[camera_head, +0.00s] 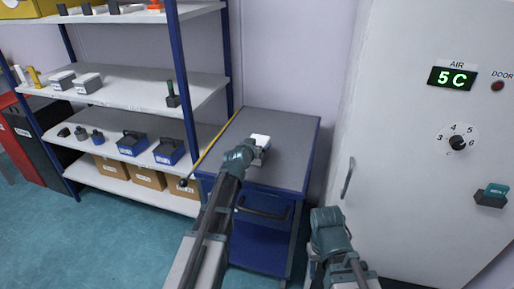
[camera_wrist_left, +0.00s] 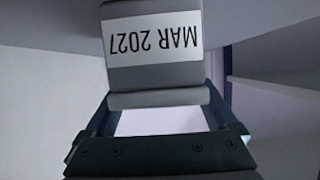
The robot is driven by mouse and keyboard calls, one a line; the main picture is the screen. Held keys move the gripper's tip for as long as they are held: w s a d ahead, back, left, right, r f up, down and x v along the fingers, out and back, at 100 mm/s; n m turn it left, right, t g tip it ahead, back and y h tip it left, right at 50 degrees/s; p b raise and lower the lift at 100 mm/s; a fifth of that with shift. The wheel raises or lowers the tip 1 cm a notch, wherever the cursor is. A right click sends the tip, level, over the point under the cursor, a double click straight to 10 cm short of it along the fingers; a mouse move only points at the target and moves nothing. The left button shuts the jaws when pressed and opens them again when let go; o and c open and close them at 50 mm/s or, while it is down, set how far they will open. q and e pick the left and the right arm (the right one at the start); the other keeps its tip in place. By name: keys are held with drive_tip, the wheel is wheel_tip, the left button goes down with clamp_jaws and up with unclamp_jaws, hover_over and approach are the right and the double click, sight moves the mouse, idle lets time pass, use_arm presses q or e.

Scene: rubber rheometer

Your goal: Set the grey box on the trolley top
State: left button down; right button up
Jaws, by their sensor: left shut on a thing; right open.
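The trolley (camera_head: 288,128) has a grey top and blue body and stands in the middle of the head view. My left gripper (camera_head: 254,150) is over the trolley top, shut on the grey box (camera_head: 261,140), whose pale top shows beyond the gripper. In the left wrist view the grey box (camera_wrist_left: 155,76) carries a white label reading "MAR 2027", upside down, between the fingers. I cannot tell whether the box touches the trolley top. My right gripper (camera_head: 328,222) is open and empty, low in front of the white cabinet; its fingers are hard to make out.
A shelf rack (camera_head: 140,90) at left holds two similar grey boxes (camera_head: 76,82), blue boxes (camera_head: 150,147) and cartons. A yellow rod (camera_head: 215,143) runs along the trolley's left edge. A white cabinet (camera_head: 400,120) with a handle stands close at right. Most of the trolley top is clear.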

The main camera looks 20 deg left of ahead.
use_arm(q)
drive_tip(key=shift+f, duration=0.15)
unclamp_jaws()
